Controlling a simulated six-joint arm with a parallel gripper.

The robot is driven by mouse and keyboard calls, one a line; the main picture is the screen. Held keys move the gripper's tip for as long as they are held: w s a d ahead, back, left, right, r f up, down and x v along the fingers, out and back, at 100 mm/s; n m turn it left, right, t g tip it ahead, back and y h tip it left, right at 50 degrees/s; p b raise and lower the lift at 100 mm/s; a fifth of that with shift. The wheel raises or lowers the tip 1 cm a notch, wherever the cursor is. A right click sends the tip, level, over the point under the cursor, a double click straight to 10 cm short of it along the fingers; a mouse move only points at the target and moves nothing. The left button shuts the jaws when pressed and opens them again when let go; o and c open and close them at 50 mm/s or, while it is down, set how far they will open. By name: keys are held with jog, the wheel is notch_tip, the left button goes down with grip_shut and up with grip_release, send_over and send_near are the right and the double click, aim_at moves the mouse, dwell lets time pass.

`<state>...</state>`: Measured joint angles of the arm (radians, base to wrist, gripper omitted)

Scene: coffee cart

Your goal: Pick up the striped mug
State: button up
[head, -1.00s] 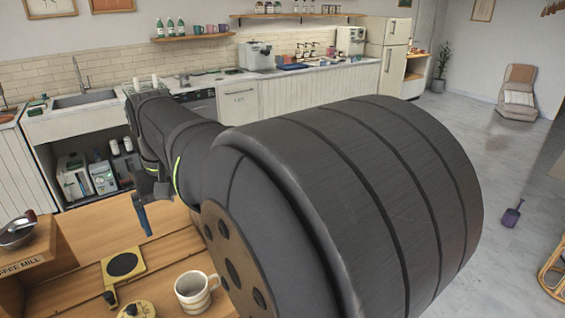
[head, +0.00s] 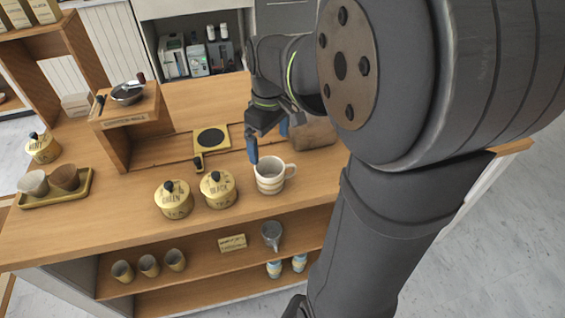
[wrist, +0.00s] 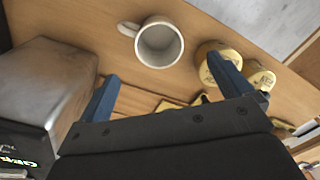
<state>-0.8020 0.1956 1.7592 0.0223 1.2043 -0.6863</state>
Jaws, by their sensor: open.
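The striped mug (head: 270,182) stands upright on the wooden cart top, cream with pale bands, its handle to the right in the head view. In the wrist view the mug (wrist: 160,45) shows from above, empty, its handle to the left. My gripper (head: 268,143) is open just behind and above the mug, blue fingers pointing down. In the wrist view the mug lies beyond the gap between the fingertips (wrist: 166,82), and nothing is between them. In the head view one finger overlaps the mug's rim area; I cannot tell if they touch.
Two yellow tea tins, one marked green (head: 173,200) and one marked black (head: 219,191), stand left of the mug. A brown block-like object (head: 313,135) sits right of my gripper. The front cart edge is close to the mug.

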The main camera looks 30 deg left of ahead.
send_near(271, 173)
jog(key=s+f, duration=0.1)
jog(key=f, duration=0.1)
jog(key=s+d+f, duration=0.2)
jog(key=f, duration=0.1)
jog(key=shift+s+f, duration=0.2)
jog(key=shift+f, duration=0.1)
jog(key=c, duration=1.2)
